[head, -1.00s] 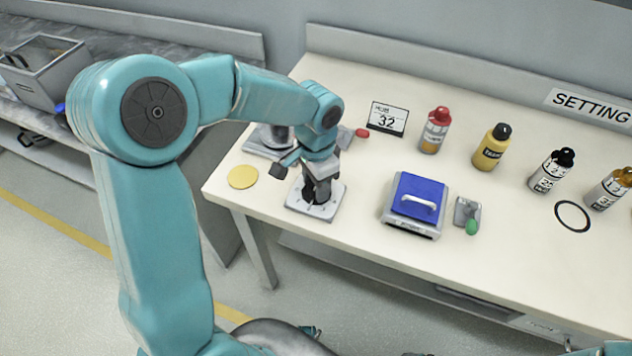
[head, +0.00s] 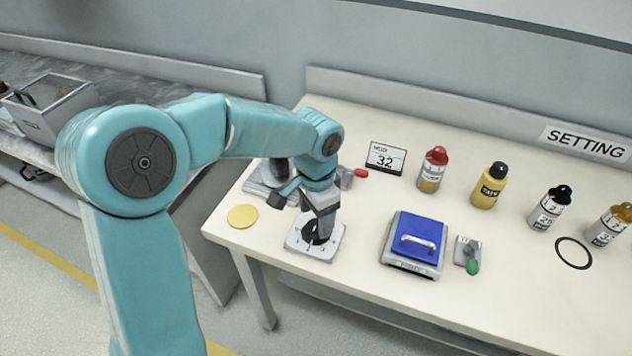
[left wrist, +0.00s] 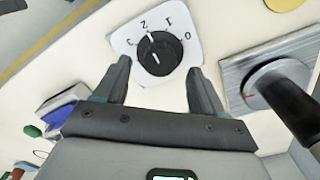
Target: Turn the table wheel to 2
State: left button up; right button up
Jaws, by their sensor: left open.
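The table wheel is a round black knob (left wrist: 160,54) on a white square plate (left wrist: 183,20) marked 0, 1, 2 and 3. In the left wrist view, the white mark on the knob points at or close to the 2. In the head view, the plate (head: 327,252) lies near the table's left front, with the knob partly hidden by my gripper. My left gripper (left wrist: 159,66) is open and empty, pointing down just above the knob. Its fingers stand apart on either side, with no contact seen. My right gripper is out of view.
A yellow disc (head: 242,216) lies left of the plate. Right of it are a blue-topped device (head: 420,230) and a green-handled lever (head: 472,263). A card reading 32 (head: 385,158) and several bottles stand behind. A grey-based device with a red-tipped handle (head: 361,173) sits close behind my gripper.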

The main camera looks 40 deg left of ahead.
aim_at(316, 225)
pick_arm(q)
notch_tip(316, 225, up, 13)
jog(key=p, duration=0.1)
jog(key=shift+r+p, duration=0.2)
jog(key=shift+p, duration=0.15)
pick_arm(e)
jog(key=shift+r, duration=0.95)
